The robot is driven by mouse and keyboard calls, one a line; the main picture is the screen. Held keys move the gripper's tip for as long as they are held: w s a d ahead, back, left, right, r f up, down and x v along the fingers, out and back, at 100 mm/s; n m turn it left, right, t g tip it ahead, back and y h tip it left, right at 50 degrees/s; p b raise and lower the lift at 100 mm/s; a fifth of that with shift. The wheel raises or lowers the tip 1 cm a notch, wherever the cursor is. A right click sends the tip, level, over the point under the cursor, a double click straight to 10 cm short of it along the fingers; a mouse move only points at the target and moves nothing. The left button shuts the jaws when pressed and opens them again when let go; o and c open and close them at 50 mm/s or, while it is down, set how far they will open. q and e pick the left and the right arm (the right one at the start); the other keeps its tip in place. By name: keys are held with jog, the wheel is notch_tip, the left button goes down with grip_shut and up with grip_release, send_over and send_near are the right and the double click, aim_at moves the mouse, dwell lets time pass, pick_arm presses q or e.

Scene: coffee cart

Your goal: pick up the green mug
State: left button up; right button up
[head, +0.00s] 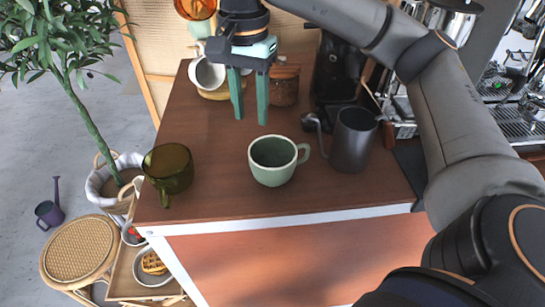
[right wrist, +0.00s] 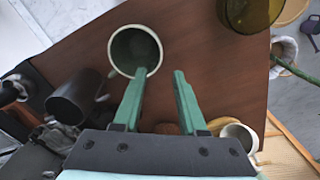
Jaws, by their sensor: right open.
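The green mug (head: 272,163) stands upright and empty on the brown cart top, its handle to the right in the head view. In the right wrist view the green mug (right wrist: 134,50) shows from above, beyond the fingertips. My right gripper (head: 251,122) is open, with its two green fingers pointing down. It is above and behind the mug in the head view, with nothing between the fingers. In the right wrist view the right gripper (right wrist: 159,74) has its left fingertip close to the mug's rim; I cannot tell whether they touch. My left gripper is not in view.
An olive glass mug (head: 168,170) stands left of the green mug. A dark grey pitcher (head: 352,140) stands to its right. A white cup (head: 207,75) and a brown jar (head: 285,86) are behind. The cart's front edge (head: 290,220) is close to the mugs.

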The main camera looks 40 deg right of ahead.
aim_at(253, 144)
notch_tip(253, 144, down, 9)
jog(key=shift+s+f, duration=0.1)
dwell(0.4)
jog(key=shift+c, duration=0.3)
grip_shut()
dwell(1.0)
